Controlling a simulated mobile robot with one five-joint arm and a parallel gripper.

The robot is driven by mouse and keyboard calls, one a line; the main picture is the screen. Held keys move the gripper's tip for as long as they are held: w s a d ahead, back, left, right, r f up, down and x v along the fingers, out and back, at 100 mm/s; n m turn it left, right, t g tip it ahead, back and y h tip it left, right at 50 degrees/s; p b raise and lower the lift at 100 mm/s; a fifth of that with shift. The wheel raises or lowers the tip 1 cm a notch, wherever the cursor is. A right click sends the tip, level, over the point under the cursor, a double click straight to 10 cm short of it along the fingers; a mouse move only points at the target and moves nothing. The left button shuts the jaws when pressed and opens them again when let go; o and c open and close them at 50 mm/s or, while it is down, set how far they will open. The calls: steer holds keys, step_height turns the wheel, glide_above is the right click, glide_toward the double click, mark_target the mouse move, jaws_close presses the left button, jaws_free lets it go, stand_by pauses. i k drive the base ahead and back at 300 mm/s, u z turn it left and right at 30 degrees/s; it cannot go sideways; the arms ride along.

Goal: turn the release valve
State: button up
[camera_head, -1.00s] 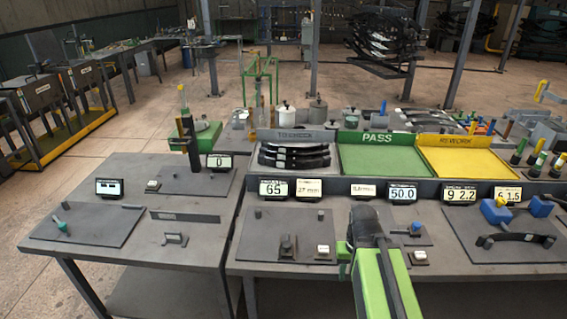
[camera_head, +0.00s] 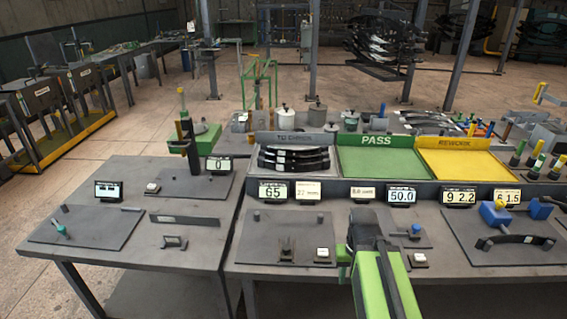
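No part is labelled as the release valve, and I cannot tell which fitting it is. A small blue knob (camera_head: 416,229) stands on a dark plate on the front bench, just right of my gripper. A small teal-handled lever (camera_head: 61,229) stands on a plate at the far left of the left bench. My green and black arm rises from the bottom centre, and my gripper (camera_head: 364,226) is over the front bench, apart from the teal lever. Its fingers are hidden behind its dark body, so their opening does not show.
The green PASS tray (camera_head: 378,160) and yellow REWORK tray (camera_head: 465,163) stand behind a row of displays. Black leaf springs lie in the left tray (camera_head: 262,152). Another spring rests on a plate (camera_head: 500,258) at right. A narrow gap separates the two benches.

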mark_target(500, 203)
steer(key=z, duration=1.05)
steer(key=k, duration=0.45)
steer(key=z, duration=0.05)
steer(key=i, duration=0.6)
steer(key=z, duration=0.05)
